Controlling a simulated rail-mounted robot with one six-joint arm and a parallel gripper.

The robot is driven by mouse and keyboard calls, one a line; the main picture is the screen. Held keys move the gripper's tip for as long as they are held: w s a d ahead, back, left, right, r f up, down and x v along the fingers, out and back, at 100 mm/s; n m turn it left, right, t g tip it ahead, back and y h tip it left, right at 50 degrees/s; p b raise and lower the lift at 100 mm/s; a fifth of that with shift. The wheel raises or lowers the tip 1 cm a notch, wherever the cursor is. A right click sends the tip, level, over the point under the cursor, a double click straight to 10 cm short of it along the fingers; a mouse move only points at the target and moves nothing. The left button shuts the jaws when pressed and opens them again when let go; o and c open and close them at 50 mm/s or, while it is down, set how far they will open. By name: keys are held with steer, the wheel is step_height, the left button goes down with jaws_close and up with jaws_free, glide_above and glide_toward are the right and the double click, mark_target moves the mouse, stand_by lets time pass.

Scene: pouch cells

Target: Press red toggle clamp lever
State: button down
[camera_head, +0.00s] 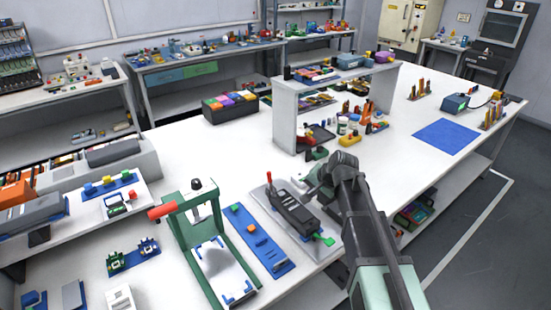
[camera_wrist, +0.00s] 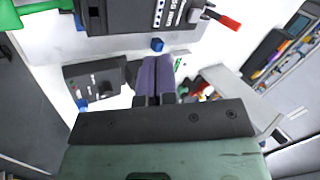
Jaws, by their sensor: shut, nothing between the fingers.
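A red lever (camera_head: 269,177) stands up at the far left end of a black clamp device (camera_head: 297,211) on a grey plate. In the wrist view the red lever (camera_wrist: 229,21) sticks out to the right of the black device (camera_wrist: 135,14) at the top edge. My gripper (camera_wrist: 156,62) shows two purple-grey fingers side by side, shut and empty, below the device in that picture. In the head view it is at the arm's end, right of the device, with its fingertips hard to make out. No contact with the lever shows.
A green press frame (camera_head: 184,240) with its own red handle (camera_head: 161,211) stands left of the device. A blue strip (camera_head: 258,243) lies between them. A white shelf unit (camera_head: 287,115) stands behind.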

steer(key=w+a+r+m+t+y, duration=0.1)
steer(key=w+a+m, duration=0.1)
steer(key=w+a, duration=0.2)
steer(key=w, duration=0.3)
steer(key=shift+r+m+y, duration=0.3)
steer(key=shift+r+y, duration=0.1)
steer(key=b, duration=0.8)
glide_toward(270, 181)
step_height(270, 181, down, 4)
steer(key=shift+w+d+f, duration=0.1)
steer(key=shift+w+d, duration=0.05)
steer(key=shift+w, duration=0.05)
steer(key=w+a, duration=0.2)
steer(key=a, duration=0.1)
steer(key=shift+w+a+f, duration=0.15)
steer(key=shift+w+a, duration=0.1)
steer(key=shift+w, duration=0.1)
